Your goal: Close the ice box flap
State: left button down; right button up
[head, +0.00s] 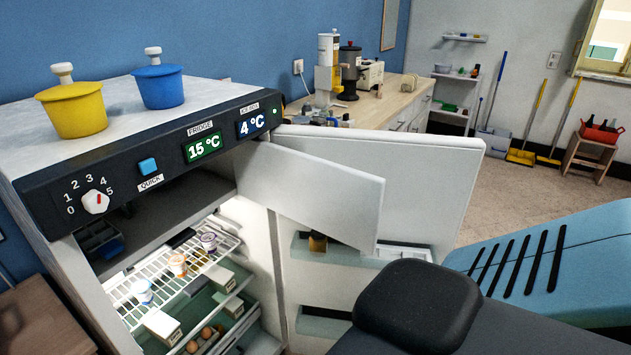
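The ice box flap (310,190) is a white panel standing open. It is swung out to the right from the upper part of the fridge (75,285), in front of the open fridge door (425,180). The ice box opening (175,208) below the control panel is uncovered and dark inside. A dark blue item (100,240) sits at its left end. Neither of my grippers shows in the head view, and nothing visible touches the flap.
A yellow tub (75,112) and a blue tub (160,88) stand on the fridge top. Cups, cartons and eggs fill the lit shelves (150,278). The open door has shelves with a small jar (317,242). A wooden counter (390,100) stands behind.

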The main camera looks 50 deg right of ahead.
aim_at(342, 203)
jog(key=k+l+u, duration=0.1)
jog(key=l, duration=0.35)
jog(key=k+l+u, duration=0.1)
jog(key=l, duration=0.35)
jog(key=k+l+u, duration=0.1)
jog(key=k+l, duration=0.2)
jog(key=k+l+u, duration=0.1)
jog(key=l, duration=0.45)
jog(key=k+l+u, duration=0.1)
jog(key=k+l, duration=0.45)
jog(key=l, duration=0.2)
jog(key=l+u, duration=0.1)
jog(key=l, duration=0.4)
jog(key=k+l+u, duration=0.15)
jog(key=l, duration=1)
jog(key=i+u, duration=0.05)
